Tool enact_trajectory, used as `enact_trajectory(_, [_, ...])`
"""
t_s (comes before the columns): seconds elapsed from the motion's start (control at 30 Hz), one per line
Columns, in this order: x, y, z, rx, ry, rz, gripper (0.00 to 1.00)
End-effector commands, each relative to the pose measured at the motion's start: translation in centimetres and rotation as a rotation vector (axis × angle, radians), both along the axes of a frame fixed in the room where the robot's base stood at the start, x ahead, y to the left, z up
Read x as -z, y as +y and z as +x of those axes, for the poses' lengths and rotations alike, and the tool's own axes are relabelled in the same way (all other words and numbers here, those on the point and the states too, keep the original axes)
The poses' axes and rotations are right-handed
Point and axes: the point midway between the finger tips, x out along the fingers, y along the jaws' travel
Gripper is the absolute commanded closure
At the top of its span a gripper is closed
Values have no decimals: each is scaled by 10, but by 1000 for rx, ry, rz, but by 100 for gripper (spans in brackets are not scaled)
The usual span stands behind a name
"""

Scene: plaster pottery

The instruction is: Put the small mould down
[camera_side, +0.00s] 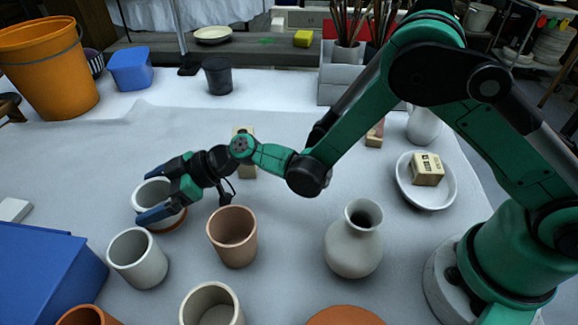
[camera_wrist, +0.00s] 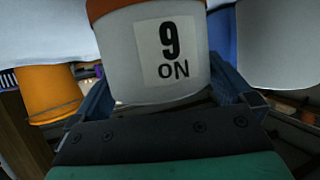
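The small mould, a white cup-shaped pot (camera_side: 150,192), is at the left of the side view, between the fingers of my gripper (camera_side: 163,190). The wrist view shows the mould (camera_wrist: 158,50) close up, with a label reading "9 ON". My blue fingers (camera_wrist: 165,98) lie against both its sides, so my gripper looks shut on it. A terracotta-coloured disc or saucer (camera_side: 176,222) shows under the mould. I cannot tell whether the mould rests on it or hangs just above.
A pale pot (camera_side: 137,262) and a terracotta cup (camera_side: 233,240) stand close in front. A blue box (camera_side: 45,265) is at front left. A grey vase (camera_side: 353,247) and a plate (camera_side: 445,196) with a block stand right. The cloth behind my gripper is mostly clear.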

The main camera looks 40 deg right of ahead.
Motion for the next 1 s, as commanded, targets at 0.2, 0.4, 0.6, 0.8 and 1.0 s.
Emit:
enact_trajectory(0.2, [-1, 0, 0, 0, 0, 0, 0])
enact_trajectory(0.4, [-11, -18, -8, 3, 1, 0, 0])
enact_trajectory(0.6, [-29, -57, -28, 6, 1, 0, 0])
enact_trajectory(0.8, [-43, -87, -43, 4, 1, 0, 0])
enact_trajectory(1.0, [-49, -98, -50, 0, 0, 0, 0])
